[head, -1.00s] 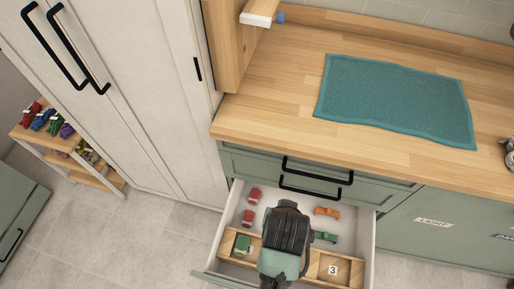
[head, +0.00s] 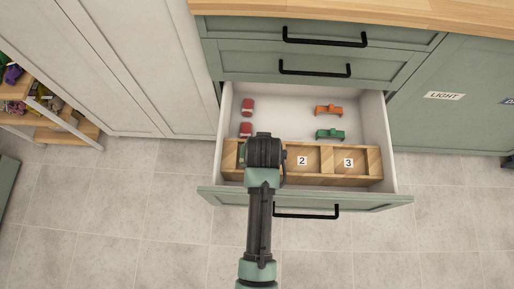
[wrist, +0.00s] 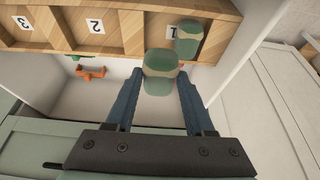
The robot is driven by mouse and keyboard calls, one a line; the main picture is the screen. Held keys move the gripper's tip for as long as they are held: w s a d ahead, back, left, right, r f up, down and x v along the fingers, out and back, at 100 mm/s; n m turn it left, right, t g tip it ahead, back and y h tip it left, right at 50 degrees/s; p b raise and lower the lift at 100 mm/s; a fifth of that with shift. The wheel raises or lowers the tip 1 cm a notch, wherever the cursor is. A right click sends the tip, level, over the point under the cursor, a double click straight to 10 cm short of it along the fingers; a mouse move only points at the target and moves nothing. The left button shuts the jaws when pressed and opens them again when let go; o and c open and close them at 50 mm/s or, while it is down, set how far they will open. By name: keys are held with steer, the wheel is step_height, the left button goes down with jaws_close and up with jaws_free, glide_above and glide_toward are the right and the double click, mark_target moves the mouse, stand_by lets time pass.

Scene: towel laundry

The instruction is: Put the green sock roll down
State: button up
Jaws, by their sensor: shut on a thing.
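The green sock roll (wrist: 158,70), with a tan band, is between the fingers of my gripper (wrist: 158,80) in the wrist view. The fingers are shut on its sides. It appears at the drawer-side edge of compartment 1; I cannot tell its height or whether it touches the wood. A second green roll (wrist: 188,40) lies inside compartment 1. In the head view my gripper (head: 263,155) is over the left part of the wooden divider box (head: 372,163), hiding the held roll and most of compartment 1. Compartments 2 and 3 look empty.
The open drawer (head: 387,140) holds two red rolls (head: 246,118) at left, an orange item (head: 328,110) and a green item (head: 330,134) at right. A tall white cabinet (head: 150,70) stands left. A shelf (head: 65,133) holds coloured items. The drawer's middle floor is clear.

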step_height(320, 180, down, 7)
steer(key=shift+r+b, duration=0.1)
steer(key=shift+b, duration=0.8)
